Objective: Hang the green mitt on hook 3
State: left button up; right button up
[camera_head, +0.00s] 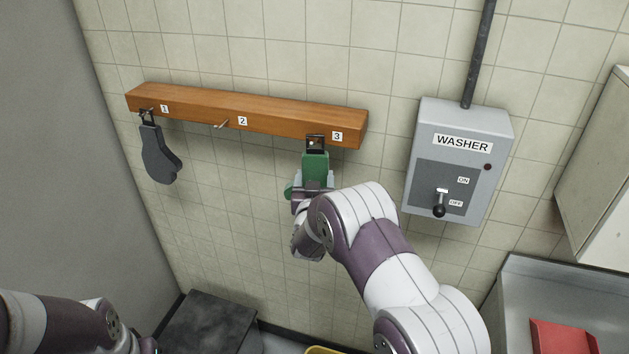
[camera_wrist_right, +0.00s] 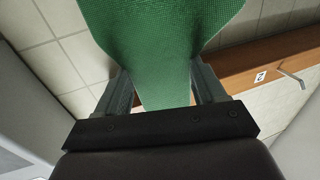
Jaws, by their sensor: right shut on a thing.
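The green mitt (camera_head: 315,165) is upright against the wall below the 3 label, with its black loop (camera_head: 315,142) at the position of hook 3 on the wooden rail (camera_head: 270,122). Whether the loop is around the hook or only in front of it, I cannot tell. My right gripper (camera_head: 313,186) is shut on the mitt's body from below. In the right wrist view the green cloth (camera_wrist_right: 160,50) lies between the two fingers (camera_wrist_right: 160,90). My left arm shows at the lower left, but its gripper is out of view.
A grey mitt (camera_head: 160,157) hangs on hook 1, and hook 2 (camera_head: 221,125) is bare. The washer switch box (camera_head: 462,120) is on the wall to the right of the rail. A dark box (camera_head: 210,320) stands below, and a red object (camera_head: 562,338) is at the lower right.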

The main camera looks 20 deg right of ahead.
jog(key=o, duration=1.2)
jog(key=shift+c, duration=0.2)
jog(key=shift+s, duration=0.1)
